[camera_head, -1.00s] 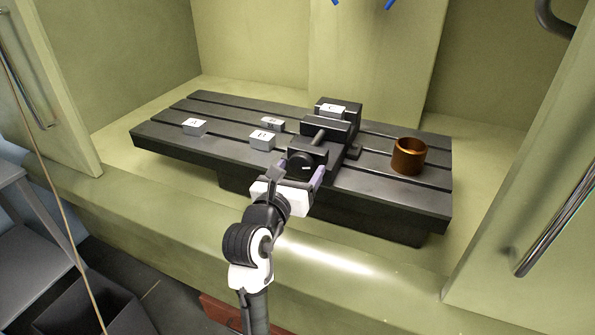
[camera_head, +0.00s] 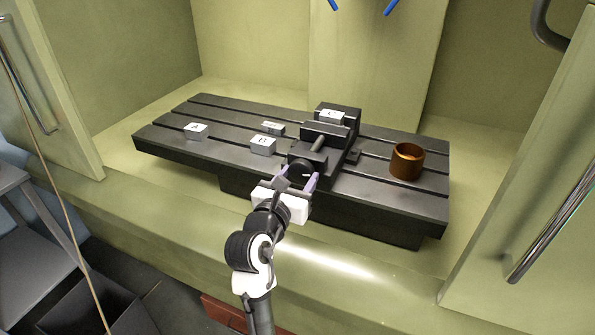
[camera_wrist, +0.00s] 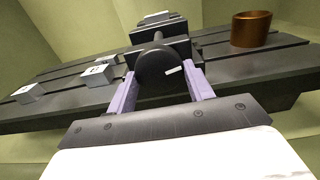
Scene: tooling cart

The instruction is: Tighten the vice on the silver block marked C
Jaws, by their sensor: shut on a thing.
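The black vice (camera_head: 322,152) stands on the slotted bed, its round dark knob (camera_head: 298,167) facing me. The silver block marked C (camera_head: 331,117) sits between its jaws at the back; I cannot tell whether the front jaw touches it. In the wrist view the knob (camera_wrist: 158,77) has a small white mark towards its right side. My gripper (camera_head: 297,179) is shut on the knob, one purple finger on each side. Block C (camera_wrist: 155,17) is mostly hidden behind the vice in the wrist view.
Silver block A (camera_head: 196,132), another lettered block (camera_head: 263,146) and a small labelled block (camera_head: 273,128) lie left of the vice. A copper-coloured cup (camera_head: 406,161) stands to its right. The slotted bed (camera_head: 218,110) is otherwise clear. Door handles flank the recess.

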